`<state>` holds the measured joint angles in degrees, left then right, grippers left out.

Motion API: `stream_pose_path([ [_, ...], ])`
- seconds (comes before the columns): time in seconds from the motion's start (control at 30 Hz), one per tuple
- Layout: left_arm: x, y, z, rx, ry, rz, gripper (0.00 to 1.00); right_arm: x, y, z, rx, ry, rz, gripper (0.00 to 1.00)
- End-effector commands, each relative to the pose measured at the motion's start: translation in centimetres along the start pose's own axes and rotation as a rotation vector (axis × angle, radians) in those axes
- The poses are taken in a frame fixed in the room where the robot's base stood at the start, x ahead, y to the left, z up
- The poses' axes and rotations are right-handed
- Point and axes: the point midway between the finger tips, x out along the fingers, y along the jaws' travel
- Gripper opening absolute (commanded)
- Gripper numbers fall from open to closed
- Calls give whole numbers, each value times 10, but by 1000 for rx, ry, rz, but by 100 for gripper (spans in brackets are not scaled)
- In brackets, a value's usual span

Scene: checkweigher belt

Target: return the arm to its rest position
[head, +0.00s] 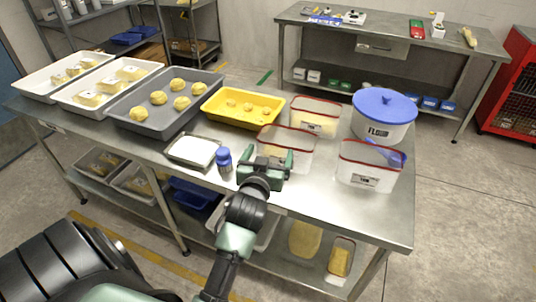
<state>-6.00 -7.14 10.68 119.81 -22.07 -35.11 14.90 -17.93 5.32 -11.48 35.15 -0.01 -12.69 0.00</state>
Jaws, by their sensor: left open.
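My left gripper (267,160) reaches in from the bottom over the front edge of the steel table (330,212). It is open, its two fingers spread apart, and I see nothing between them. It is just right of a small blue-capped jar (224,161) and in front of a clear red-rimmed container (298,146), partly covering that container's lower left. Whether it touches the container I cannot tell. My right gripper is not in view.
A digital scale (193,150), a yellow tray (260,120) and a grey tray (130,113) with dough pieces stand to the left. A blue-lidded flour tub (384,128) and a red-rimmed bin (366,176) with a blue scoop stand right. The table's front right is bare.

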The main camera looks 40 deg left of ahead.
Motion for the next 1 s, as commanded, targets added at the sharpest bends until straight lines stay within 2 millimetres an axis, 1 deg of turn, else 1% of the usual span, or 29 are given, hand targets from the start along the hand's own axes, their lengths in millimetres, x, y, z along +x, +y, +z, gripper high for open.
stream_pose_path([
  [0.13,0,0,0,0,1,0,89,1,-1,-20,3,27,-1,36],
  [0.2,0,0,0,0,2,0,89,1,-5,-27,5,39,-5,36],
  [0.27,0,0,0,0,2,0,89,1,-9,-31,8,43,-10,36],
  [0.43,-2,0,2,5,-9,3,89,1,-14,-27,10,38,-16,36],
  [0.47,-4,1,6,10,-24,6,89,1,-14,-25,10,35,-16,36],
  [0.53,-15,3,23,32,-88,22,89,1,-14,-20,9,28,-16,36],
  [0.57,-22,4,34,46,-129,31,89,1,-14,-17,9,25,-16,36],
  [0.63,-46,8,65,90,-253,68,89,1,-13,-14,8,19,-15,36],
  [0.67,-59,11,79,114,-314,88,89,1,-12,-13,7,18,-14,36],
  [0.7,-77,14,98,143,-391,117,89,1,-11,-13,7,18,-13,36],
  [0.8,-119,19,133,208,-555,182,89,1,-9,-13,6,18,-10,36],
  [0.87,-140,21,148,239,-630,215,89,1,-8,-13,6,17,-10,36],
  [0.9,-154,22,157,260,-675,237,89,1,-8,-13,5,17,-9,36],
  [1.0,-185,23,174,304,-773,284,89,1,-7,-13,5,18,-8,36],
])
